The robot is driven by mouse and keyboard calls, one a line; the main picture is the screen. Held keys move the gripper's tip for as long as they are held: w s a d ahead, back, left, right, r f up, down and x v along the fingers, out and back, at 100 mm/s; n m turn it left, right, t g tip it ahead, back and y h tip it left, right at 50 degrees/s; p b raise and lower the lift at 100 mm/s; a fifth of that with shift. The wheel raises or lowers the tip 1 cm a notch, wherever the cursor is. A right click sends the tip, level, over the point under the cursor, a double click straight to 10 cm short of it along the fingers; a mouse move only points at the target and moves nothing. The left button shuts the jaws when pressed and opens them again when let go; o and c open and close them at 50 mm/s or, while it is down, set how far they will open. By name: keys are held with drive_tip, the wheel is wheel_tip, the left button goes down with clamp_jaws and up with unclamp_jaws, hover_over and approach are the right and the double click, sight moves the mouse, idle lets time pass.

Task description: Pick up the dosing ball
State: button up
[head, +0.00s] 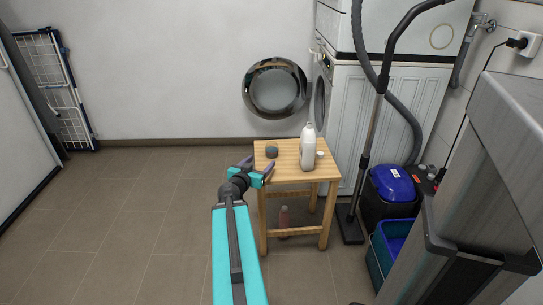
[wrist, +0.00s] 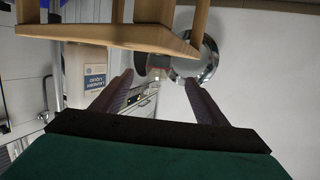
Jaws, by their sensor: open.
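A round dryer door (head: 275,87) hangs open behind the stool. A vacuum hose (head: 375,120), blue-lidded bin (head: 393,184) and metal cabinet (head: 480,170) crowd the right. Floor at left is clear.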

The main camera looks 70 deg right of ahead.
sight(269, 154)
drive_tip(key=shift+d+f+b, duration=0.25)
drive_tip(key=shift+d+b, duration=0.5)
drive_tip(key=shift+b, duration=1.3)
drive_tip(key=shift+d+f+b, duration=0.2)
drive_tip(key=shift+d+b, duration=0.5)
drive_tip(key=shift+b, duration=1.3)
drive_tip(key=shift+d, duration=0.5)
drive_tip(key=shift+s+d+f, duration=0.1)
drive_tip(key=shift+d, duration=0.8)
drive_tip(key=shift+d, duration=0.1)
drive_tip(key=shift+s+d+f+b, duration=0.1)
drive_tip(key=shift+d+f+b, duration=0.1)
drive_tip(key=shift+d, duration=0.65)
drive_tip(key=shift+w+d+f+b, duration=0.1)
drive_tip(key=shift+d+b, duration=0.1)
drive_tip(key=shift+d, duration=0.6)
drive_tip(key=shift+s+d+f+b, duration=0.1)
drive_tip(key=shift+d+b, duration=0.1)
drive_tip(key=shift+d, duration=0.65)
drive_tip(key=c, duration=1.2)
drive_tip(key=shift+o, duration=0.2)
